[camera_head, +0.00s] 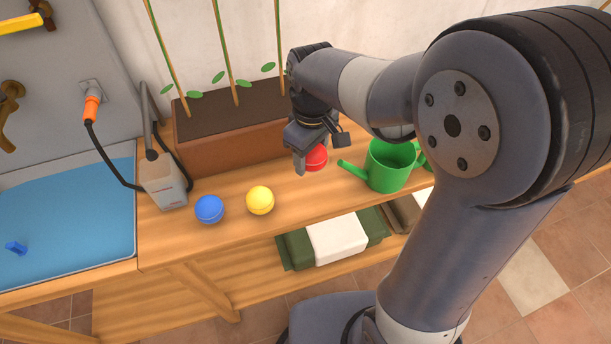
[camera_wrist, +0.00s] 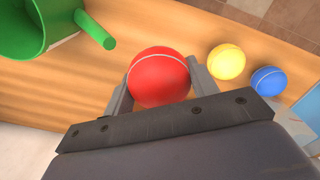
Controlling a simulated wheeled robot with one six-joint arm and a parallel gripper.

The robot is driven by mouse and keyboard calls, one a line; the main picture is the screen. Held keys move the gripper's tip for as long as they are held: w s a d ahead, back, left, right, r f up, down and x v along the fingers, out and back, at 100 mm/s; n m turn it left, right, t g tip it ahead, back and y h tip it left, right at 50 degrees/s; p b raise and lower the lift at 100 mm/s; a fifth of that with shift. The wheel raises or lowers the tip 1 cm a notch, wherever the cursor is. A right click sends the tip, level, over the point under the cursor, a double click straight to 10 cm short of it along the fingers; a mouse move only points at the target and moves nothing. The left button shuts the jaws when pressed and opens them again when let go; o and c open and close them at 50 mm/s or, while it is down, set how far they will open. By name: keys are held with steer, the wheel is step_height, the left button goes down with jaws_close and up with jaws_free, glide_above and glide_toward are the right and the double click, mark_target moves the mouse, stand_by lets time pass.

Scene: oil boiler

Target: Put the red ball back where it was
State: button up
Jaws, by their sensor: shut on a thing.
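The red ball (camera_head: 316,158) is between the fingers of my gripper (camera_head: 306,158), over the wooden bench between the yellow ball (camera_head: 260,200) and the green watering can (camera_head: 387,166). In the wrist view the red ball (camera_wrist: 159,77) has a pale seam line and sits between both fingers of my gripper (camera_wrist: 158,85), which is shut on it. In the head view the gripper hides part of the ball. I cannot tell whether the ball touches the bench. The blue ball (camera_head: 209,209) lies left of the yellow one.
A brown planter (camera_head: 225,144) with several stems stands behind the balls. A grey device (camera_head: 165,184) with a black cable stands left of them, beside a blue panel (camera_head: 65,225). Green and white folded items (camera_head: 335,238) lie on a lower shelf. The bench front right of the yellow ball is clear.

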mark_target(310, 191)
step_height(310, 191, down, 10)
steer(key=shift+w+r, duration=0.1)
stand_by(0.4)
steer(key=shift+f, duration=0.25)
steer(key=o, duration=1.1)
steer(key=shift+r, duration=0.15)
step_height(310, 191, up, 12)
steer(key=shift+r, duration=0.1)
